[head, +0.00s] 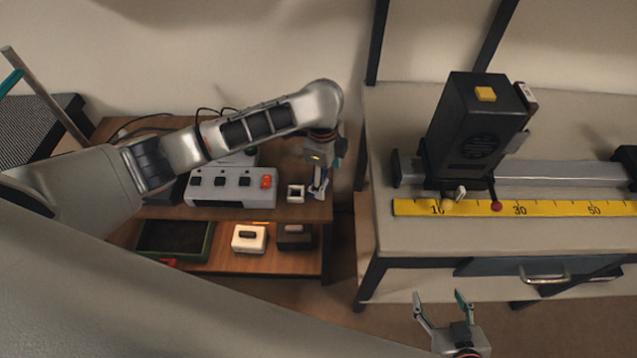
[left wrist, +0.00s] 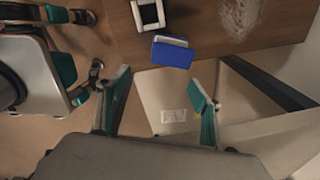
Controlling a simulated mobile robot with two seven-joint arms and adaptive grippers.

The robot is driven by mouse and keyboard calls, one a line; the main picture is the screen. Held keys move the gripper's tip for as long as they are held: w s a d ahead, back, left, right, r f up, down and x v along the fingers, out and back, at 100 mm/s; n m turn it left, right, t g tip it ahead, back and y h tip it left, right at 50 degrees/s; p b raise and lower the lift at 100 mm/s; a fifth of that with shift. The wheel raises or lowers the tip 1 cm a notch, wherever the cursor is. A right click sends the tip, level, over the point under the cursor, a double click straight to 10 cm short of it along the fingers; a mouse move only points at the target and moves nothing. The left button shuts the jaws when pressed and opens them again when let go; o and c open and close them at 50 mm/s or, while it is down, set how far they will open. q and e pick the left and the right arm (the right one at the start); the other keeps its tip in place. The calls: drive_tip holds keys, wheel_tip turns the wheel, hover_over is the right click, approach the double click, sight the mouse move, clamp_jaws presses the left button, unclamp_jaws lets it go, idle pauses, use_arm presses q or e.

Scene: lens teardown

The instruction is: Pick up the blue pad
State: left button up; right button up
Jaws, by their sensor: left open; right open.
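The blue pad (left wrist: 172,54) is a small blue block with a pale strip along its top edge. It sits at the edge of the wooden shelf in the left wrist view, beyond my left gripper (left wrist: 163,84). The left fingers are apart, with nothing between them, and the pad is not touched. In the head view my left gripper (head: 320,176) hangs at the right end of the wooden shelf, and the pad is hard to make out there. My right gripper (head: 443,299) is open and empty at the bottom, in front of the white bench.
A small white square frame (head: 296,193) sits close beside the pad. A grey box with buttons (head: 231,187) stands to its left. The lower shelf holds a green-edged tray (head: 208,243) and a white box (head: 249,239). The white bench (head: 420,235) stands to the right.

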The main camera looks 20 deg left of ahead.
use_arm(q)
drive_tip(key=shift+g+y, duration=0.3)
drive_tip(key=shift+y, duration=0.1)
drive_tip(key=w+a+r, duration=0.2)
drive_tip(key=a, duration=0.1)
drive_tip(key=shift+w+a+r, duration=0.1)
drive_tip(key=shift+w+a, duration=0.05)
drive_tip(key=shift+a, duration=0.05)
drive_tip(key=shift+f+b, duration=0.55)
drive_tip(key=shift+f, duration=0.85)
drive_tip(key=f, duration=0.1)
drive_tip(key=f+b, duration=0.1)
drive_tip(key=f, duration=0.2)
drive_tip(key=shift+s+d+f+b, duration=0.1)
drive_tip(key=shift+s+d+b, duration=0.05)
drive_tip(key=shift+s+b, duration=0.15)
drive_tip(key=shift+w+f, duration=0.1)
drive_tip(key=shift+f, duration=0.3)
drive_tip(key=shift+r, duration=0.1)
drive_tip(key=c, duration=1.2)
